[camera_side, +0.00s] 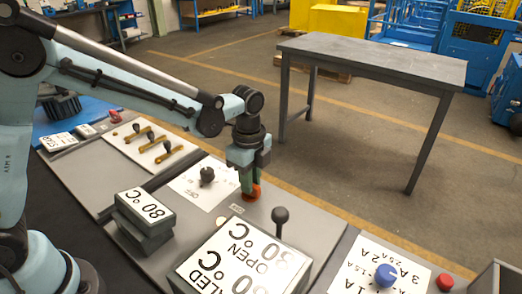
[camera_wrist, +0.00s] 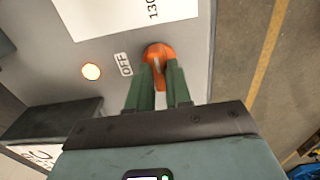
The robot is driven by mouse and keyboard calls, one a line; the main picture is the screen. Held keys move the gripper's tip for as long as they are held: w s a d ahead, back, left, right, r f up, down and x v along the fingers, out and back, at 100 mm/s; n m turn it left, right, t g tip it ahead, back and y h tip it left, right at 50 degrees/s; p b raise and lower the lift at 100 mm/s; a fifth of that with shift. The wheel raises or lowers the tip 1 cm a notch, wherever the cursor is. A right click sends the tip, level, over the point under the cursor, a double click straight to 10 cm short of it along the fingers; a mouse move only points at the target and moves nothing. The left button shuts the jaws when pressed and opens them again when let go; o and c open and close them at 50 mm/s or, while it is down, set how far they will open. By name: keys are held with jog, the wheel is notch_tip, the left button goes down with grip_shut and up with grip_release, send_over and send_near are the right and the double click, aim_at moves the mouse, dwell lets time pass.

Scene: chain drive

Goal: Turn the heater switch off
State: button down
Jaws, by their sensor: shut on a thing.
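The orange switch (camera_side: 252,193) sits on the grey console right below my gripper (camera_side: 246,180). The wrist view shows the orange switch (camera_wrist: 157,52) with a pale strip on its handle, between the green fingers of my gripper (camera_wrist: 158,76). My gripper is shut on its handle, and the fingers hide part of it. A small OFF label (camera_wrist: 124,63) is beside the switch, and a round lamp (camera_wrist: 91,72) beyond the label glows warm white.
A black-knobbed lever (camera_side: 280,216) stands close to the right of my gripper. A dark rotary knob (camera_side: 207,175) is to the left on a white plate. An 80 °C block (camera_side: 146,207) and a large sign box (camera_side: 240,262) rise nearer the camera. A grey table (camera_side: 375,62) stands behind.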

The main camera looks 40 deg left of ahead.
jog(key=n, duration=0.4)
jog(key=shift+n, duration=0.3)
jog(key=n, duration=0.9)
jog(key=shift+n, duration=2.2)
jog(key=c, duration=1)
grip_release()
jog(key=shift+c, duration=0.2)
notch_tip(320, 180, up, 12)
